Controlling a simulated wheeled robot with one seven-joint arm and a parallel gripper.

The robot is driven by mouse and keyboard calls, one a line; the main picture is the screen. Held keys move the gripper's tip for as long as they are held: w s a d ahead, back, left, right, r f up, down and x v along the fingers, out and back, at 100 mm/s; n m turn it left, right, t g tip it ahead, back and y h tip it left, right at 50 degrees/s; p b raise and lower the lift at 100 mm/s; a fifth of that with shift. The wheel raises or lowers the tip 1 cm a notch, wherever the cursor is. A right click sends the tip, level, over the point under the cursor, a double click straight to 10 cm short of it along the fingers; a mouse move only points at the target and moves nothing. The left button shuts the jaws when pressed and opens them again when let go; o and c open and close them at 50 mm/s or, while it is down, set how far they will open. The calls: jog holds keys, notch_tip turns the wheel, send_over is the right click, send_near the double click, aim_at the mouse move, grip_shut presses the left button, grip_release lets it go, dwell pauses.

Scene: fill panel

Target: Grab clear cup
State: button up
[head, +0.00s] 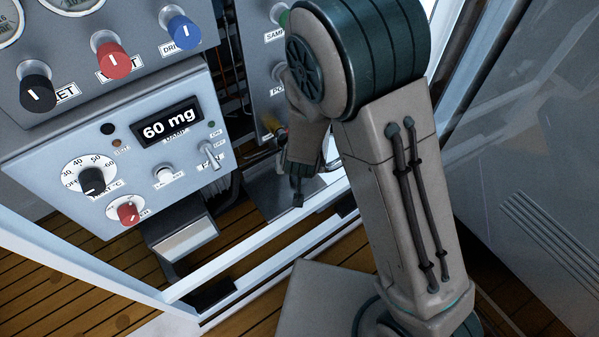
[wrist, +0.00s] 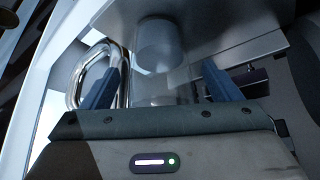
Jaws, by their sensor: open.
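The clear cup (wrist: 158,45) shows in the wrist view as a see-through, greyish cylinder at upper middle, by a grey metal plate (wrist: 225,22). My gripper (wrist: 165,80) is open, with its two blue fingers apart on either side of the cup's line. The cup lies beyond the fingertips, and nothing is visibly held. In the head view my gripper (head: 298,190) hangs over the grey metal shelf (head: 275,188), below the panel. I cannot make out the cup there; my arm may hide it.
A shiny metal loop handle (wrist: 78,75) stands close to the left finger. A dark bar (wrist: 255,76) lies behind the right finger. In the head view, a panel reading 60 mg (head: 120,150) is at left and a white frame rail (head: 270,250) crosses in front. A grey panel (head: 520,130) stands at right.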

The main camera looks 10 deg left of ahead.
jog(key=shift+x, duration=1.05)
jog(key=c, duration=1.1)
jog(key=shift+r, duration=0.15)
jog(key=shift+c, duration=0.2)
